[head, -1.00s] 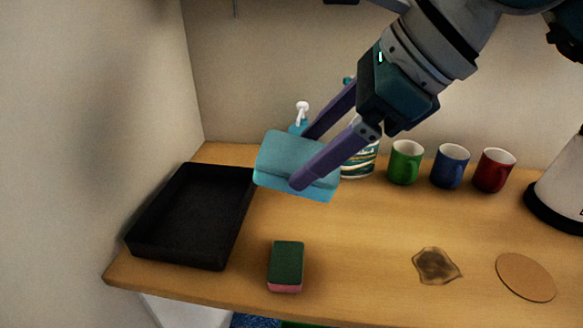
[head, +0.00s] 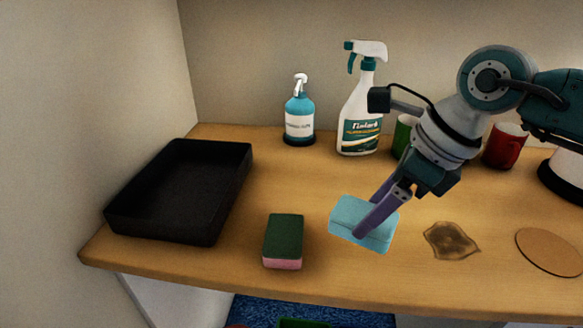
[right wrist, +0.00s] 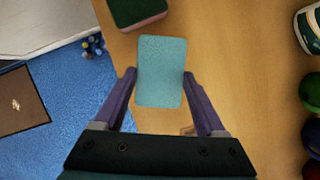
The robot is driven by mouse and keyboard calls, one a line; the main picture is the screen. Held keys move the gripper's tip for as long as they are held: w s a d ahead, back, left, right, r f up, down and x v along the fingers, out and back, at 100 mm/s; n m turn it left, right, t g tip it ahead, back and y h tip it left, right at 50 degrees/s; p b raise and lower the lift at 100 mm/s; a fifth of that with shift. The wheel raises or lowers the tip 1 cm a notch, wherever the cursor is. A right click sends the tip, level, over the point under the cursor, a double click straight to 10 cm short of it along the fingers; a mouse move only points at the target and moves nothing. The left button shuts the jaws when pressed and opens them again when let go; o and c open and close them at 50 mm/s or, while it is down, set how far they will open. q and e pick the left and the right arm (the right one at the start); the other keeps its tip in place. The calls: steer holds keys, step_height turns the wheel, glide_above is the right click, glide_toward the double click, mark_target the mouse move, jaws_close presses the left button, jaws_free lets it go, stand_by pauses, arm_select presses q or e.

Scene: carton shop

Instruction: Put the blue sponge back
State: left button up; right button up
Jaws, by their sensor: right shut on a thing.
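The blue sponge (head: 352,213) is held by my right gripper (head: 378,217), over the wooden worktop (head: 290,190). It is between the green and pink sponge and the brown stain. In the right wrist view the sponge (right wrist: 160,72) sits between the two purple fingers of the right gripper (right wrist: 160,88). I cannot tell whether its underside touches the worktop. The black tray (head: 160,228) stands at the left end of the worktop and looks empty. My left gripper is in neither view.
A green and pink sponge (head: 284,240) lies between tray and blue sponge. A brown stain (head: 451,240) and a round coaster (head: 548,251) lie to the right. A soap bottle (head: 299,118), a spray bottle (head: 360,115), a green mug (head: 402,135) and a red mug (head: 504,146) stand behind.

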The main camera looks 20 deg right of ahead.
mark_target(369, 235)
steer(key=shift+f+b, duration=0.3)
steer(key=shift+f, duration=2.45)
steer(key=o, duration=1.2)
steer(key=shift+c, duration=0.2)
